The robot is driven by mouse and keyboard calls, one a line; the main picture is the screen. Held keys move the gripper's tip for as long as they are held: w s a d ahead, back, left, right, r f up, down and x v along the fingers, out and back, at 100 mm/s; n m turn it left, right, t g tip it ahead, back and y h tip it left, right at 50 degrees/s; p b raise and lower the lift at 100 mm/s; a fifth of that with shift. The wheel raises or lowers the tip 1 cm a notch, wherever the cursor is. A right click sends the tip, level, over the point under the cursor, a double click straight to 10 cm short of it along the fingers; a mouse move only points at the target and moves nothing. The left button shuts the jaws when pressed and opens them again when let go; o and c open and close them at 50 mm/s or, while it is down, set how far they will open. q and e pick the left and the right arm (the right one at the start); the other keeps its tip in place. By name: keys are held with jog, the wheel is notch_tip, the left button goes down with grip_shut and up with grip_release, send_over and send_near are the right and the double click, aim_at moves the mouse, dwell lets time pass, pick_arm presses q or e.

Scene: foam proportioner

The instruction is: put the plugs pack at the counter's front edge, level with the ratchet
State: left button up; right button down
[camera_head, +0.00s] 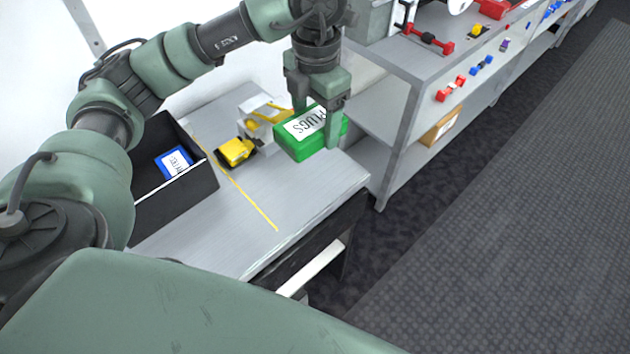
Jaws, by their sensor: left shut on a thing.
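The plugs pack (293,147) is a green box with a white label reading PLUGS. My left gripper (322,128) is shut on it and holds it over the right part of the grey counter (240,235). Whether the pack touches the counter is hard to tell. The counter's front edge (310,228) runs along its lower right side. A yellow item with dark parts (235,151) lies on the counter left of the pack; I cannot tell for sure whether it is the ratchet. My right gripper is out of view.
A black bin (196,188) holding a blue labelled pack (173,162) stands at the counter's left. A grey and yellow object (262,115) is behind the pack. A yellow line (250,198) crosses the counter. The front counter is bare. Shelving (400,85) stands right.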

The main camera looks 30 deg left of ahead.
aim_at(315, 111)
pick_arm(q)
jog(key=n, duration=0.2)
jog(key=w+r+n, duration=0.1)
jog(key=n, duration=0.1)
jog(key=a+n, duration=0.1)
jog(key=n, duration=0.2)
jog(key=shift+w+r, duration=0.3)
jog(key=shift+r, duration=0.1)
jog(key=shift+w+r+n, duration=0.15)
jog(key=shift+r+n, duration=0.05)
jog(key=shift+n, duration=0.8)
jog(key=shift+f, duration=0.15)
jog(key=shift+n, duration=0.3)
notch_tip(315, 111, down, 14)
jog(key=shift+f+p, duration=0.15)
jog(key=shift+p, duration=0.35)
notch_tip(315, 111, down, 5)
jog(key=shift+r+p, duration=0.1)
jog(key=shift+p, duration=0.3)
jog(key=shift+f, duration=0.25)
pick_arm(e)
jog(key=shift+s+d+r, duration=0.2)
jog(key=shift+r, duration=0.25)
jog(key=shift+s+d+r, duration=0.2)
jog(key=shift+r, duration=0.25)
